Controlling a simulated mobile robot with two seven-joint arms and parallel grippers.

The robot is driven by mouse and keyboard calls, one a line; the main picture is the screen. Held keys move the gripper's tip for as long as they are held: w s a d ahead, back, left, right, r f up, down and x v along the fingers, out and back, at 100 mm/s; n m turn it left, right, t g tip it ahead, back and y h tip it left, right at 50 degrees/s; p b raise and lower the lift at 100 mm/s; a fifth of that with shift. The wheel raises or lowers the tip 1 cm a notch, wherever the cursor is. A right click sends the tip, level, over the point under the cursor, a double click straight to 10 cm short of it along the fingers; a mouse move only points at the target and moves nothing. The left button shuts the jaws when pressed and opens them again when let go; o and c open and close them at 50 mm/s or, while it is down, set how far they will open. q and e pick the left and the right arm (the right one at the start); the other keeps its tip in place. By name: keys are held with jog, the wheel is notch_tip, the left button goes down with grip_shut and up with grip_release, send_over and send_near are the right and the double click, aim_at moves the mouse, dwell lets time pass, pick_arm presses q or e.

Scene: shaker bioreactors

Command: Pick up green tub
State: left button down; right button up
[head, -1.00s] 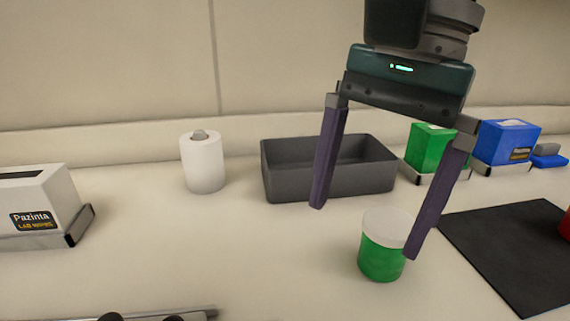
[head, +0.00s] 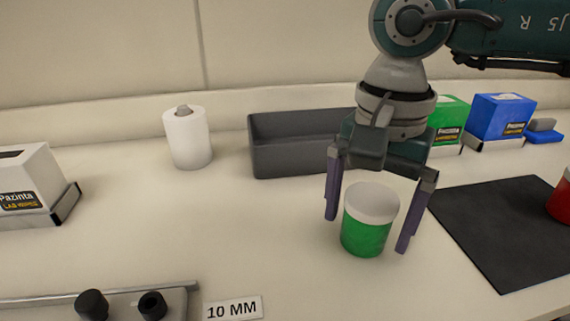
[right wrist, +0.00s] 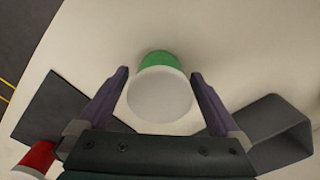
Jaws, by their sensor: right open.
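The green tub (head: 366,236) with a white lid stands upright on the bench in the head view. My right gripper (head: 366,234) is open, with one purple finger on each side of the tub. In the right wrist view the green tub (right wrist: 160,92) lies between the two fingertips (right wrist: 164,74), with a visible gap at each side. No grip on it shows. My left gripper is not in view.
A grey bin (head: 290,150) stands behind the gripper, with a white roll (head: 187,140) to its left. A black mat (head: 500,225) with a red tub (head: 562,200) lies right. Green (head: 448,118) and blue (head: 500,118) boxes stand behind.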

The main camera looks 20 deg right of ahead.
jog(key=c, duration=1.4)
